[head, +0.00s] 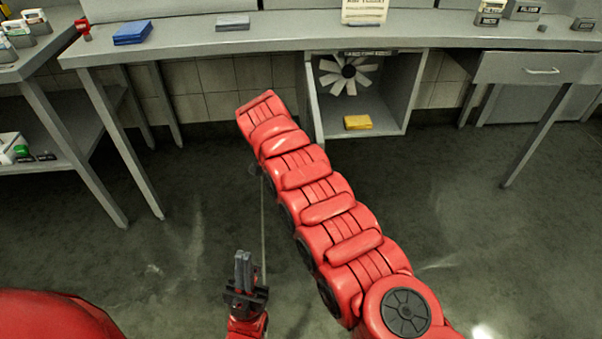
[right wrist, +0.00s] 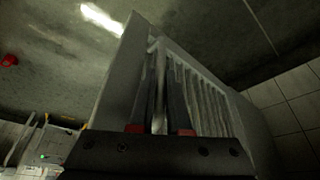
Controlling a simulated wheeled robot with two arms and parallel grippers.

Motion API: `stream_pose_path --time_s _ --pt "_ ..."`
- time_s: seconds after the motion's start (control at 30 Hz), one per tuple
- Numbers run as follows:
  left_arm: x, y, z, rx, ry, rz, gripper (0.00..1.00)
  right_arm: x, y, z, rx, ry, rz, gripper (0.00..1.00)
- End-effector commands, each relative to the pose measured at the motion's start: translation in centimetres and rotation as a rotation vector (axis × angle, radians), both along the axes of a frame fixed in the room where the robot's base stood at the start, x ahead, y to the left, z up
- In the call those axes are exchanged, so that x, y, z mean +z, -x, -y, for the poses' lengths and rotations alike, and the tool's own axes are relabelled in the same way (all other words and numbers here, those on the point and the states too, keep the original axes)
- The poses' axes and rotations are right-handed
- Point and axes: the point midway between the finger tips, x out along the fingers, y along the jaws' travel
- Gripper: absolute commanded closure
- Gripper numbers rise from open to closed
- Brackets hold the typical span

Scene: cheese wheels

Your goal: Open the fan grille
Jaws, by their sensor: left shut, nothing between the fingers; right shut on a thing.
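The fan housing (head: 394,85) is a grey box under the desk, and its white-bladed fan (head: 348,75) shows uncovered. The fan grille (head: 314,105) stands swung outward at the housing's left side, nearly edge-on in the head view. In the right wrist view the slatted grille (right wrist: 205,100) is close up. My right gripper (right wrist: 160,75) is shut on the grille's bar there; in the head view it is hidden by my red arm. My left gripper (head: 243,257) is shut and empty, low over the floor, well away from the grille.
A yellow block (head: 357,122) lies in the bottom of the housing. The grey desk (head: 290,38) runs above, with a drawer (head: 540,70) on the right. A shelf table (head: 75,130) stands at left. The floor in front is clear.

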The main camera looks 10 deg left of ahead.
Motion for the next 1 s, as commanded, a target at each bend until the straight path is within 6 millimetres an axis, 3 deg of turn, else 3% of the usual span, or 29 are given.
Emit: stream_pose_path --time_s 0.5,0.53,0.67,1.0 --pt "-0.06 0.0 0.0 0.0 0.0 0.0 1.0 0.58 -0.46 -0.01 -0.003 -0.005 0.016 1.0" --pt "-0.07 -0.01 0.0 0.0 0.0 0.0 1.0 0.59 -0.46 0.0 -0.004 -0.005 0.016 0.81" --pt "-0.07 -0.01 0.0 0.0 0.0 0.0 1.0 0.46 -0.33 -0.02 -0.003 -0.005 0.012 0.58" --pt "-0.06 0.0 0.0 0.0 0.0 0.0 1.0 0.29 -0.1 -0.09 -0.002 -0.003 0.005 0.55"
